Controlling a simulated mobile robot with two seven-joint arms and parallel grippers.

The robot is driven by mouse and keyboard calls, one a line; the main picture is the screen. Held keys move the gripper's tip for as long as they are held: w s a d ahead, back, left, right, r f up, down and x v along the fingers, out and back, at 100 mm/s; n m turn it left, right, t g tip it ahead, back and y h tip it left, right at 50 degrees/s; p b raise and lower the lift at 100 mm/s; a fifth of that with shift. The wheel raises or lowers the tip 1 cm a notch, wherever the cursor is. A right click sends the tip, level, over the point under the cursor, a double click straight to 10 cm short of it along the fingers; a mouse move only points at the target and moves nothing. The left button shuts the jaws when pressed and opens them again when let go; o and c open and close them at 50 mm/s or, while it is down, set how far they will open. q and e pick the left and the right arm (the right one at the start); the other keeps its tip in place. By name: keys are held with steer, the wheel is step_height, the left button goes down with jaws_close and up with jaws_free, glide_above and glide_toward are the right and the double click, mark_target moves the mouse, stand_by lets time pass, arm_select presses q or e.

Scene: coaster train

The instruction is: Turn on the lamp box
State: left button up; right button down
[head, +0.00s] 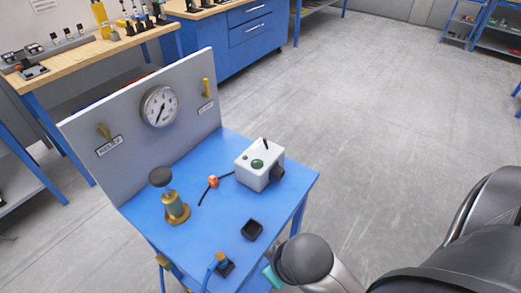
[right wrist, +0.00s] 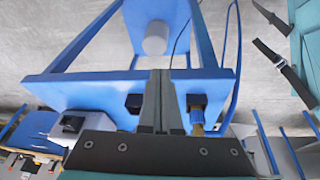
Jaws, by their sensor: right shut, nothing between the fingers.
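The lamp box (head: 250,175) is a pale box on the blue table (head: 225,215), right of the gauge panel. It has a dark green round lamp, which looks unlit, a thin black lever on top and a dark part on its right side. It also shows at the left of the right wrist view (right wrist: 72,128), partly hidden. My right gripper (right wrist: 165,75) is shut and empty, in front of the table edge and apart from the box. In the head view its fingers are hidden. My left gripper (right wrist: 256,24) shows only in the right wrist view, with its dark fingers apart.
A grey panel with a gauge (head: 160,106) stands along the table's back. A brass valve (head: 174,205) with a dark knob, a black block (head: 252,230) and a hose fitting (head: 222,263) occupy the table.

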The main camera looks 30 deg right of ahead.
mark_target(261, 152)
steer(key=w+d+r+n+t+h, duration=0.1)
steer(key=w+d+n, duration=0.1)
steer(key=w, duration=0.1)
steer(key=w+d+r+n+t+h, duration=0.1)
steer(key=w+d+r+t, duration=0.1)
steer(key=w+d, duration=0.1)
steer(key=w+d+r+n+t+h, duration=0.1)
steer(key=w+d+n+t, duration=0.1)
steer(key=w, duration=0.2)
steer(key=shift+w+d+r+n+h, duration=0.3)
steer(key=shift+d+r, duration=0.1)
arm_select(q)
steer(key=shift+r, duration=0.55)
arm_select(e)
steer(key=w+d+r+n+t+h, duration=0.1)
steer(key=w+d+r+n+t, duration=0.2)
steer(key=w+n, duration=0.5)
steer(key=shift+r+n+t, duration=0.55)
steer(key=shift+n+t, duration=0.05)
steer(key=shift+t, duration=0.6)
steer(key=shift+w+d, duration=0.1)
arm_select(q)
steer(key=shift+f+b, duration=0.45)
steer(key=shift+f, duration=0.15)
arm_select(e)
steer(key=x, duration=1)
steer(key=shift+d, duration=0.1)
